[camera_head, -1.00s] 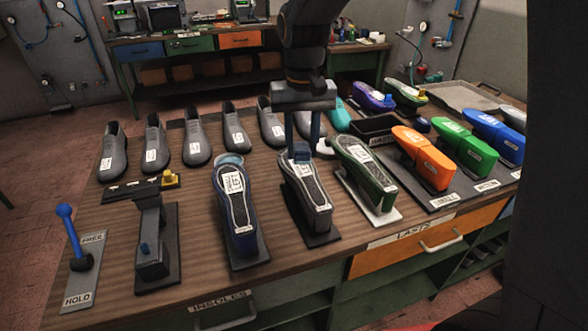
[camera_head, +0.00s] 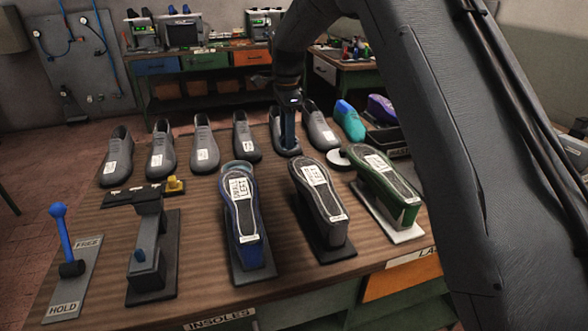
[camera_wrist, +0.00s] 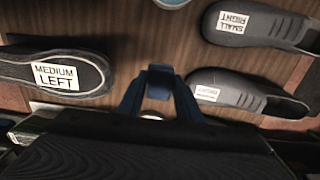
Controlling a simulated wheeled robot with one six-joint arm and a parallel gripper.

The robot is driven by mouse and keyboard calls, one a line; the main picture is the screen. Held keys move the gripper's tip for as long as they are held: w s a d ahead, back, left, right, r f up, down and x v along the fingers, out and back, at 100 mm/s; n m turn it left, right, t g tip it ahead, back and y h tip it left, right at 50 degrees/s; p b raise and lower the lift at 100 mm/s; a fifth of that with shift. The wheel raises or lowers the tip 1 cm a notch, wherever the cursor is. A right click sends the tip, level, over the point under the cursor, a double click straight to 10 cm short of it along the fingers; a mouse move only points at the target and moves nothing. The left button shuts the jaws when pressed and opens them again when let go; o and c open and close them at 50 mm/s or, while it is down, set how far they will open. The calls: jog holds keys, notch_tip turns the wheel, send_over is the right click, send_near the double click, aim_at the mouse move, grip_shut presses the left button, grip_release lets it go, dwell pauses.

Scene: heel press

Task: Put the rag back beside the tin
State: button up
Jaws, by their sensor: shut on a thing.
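My gripper (camera_head: 289,148) hangs above the bench behind the middle standing last, in front of a grey shoe. Its blue fingers also show in the wrist view (camera_wrist: 158,95). They are shut on a small dark blue piece (camera_wrist: 158,76), which looks like the rag; its shape is mostly hidden. A pale round tin or lid (camera_head: 338,159) stands on the bench to the right of the gripper; its rim shows partly behind the fingers in the wrist view (camera_wrist: 152,117). A bluish round dish (camera_head: 238,167) sits behind the blue last. I cannot tell which round thing is the tin.
A row of grey shoes (camera_head: 204,146) stands along the back. The blue last (camera_head: 243,215), middle last (camera_head: 322,208) and green last (camera_head: 385,190) stand in front. A lever (camera_head: 65,240) and a dark press (camera_head: 148,250) are at left. My arm hides the right side.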

notch_tip(320, 180, down, 9)
jog(key=p, duration=0.3)
jog(key=shift+f, duration=0.2)
jog(key=o, duration=1.1)
jog(key=shift+r, duration=0.1)
notch_tip(320, 180, up, 12)
jog(key=b, duration=0.4)
jog(key=shift+r, duration=0.15)
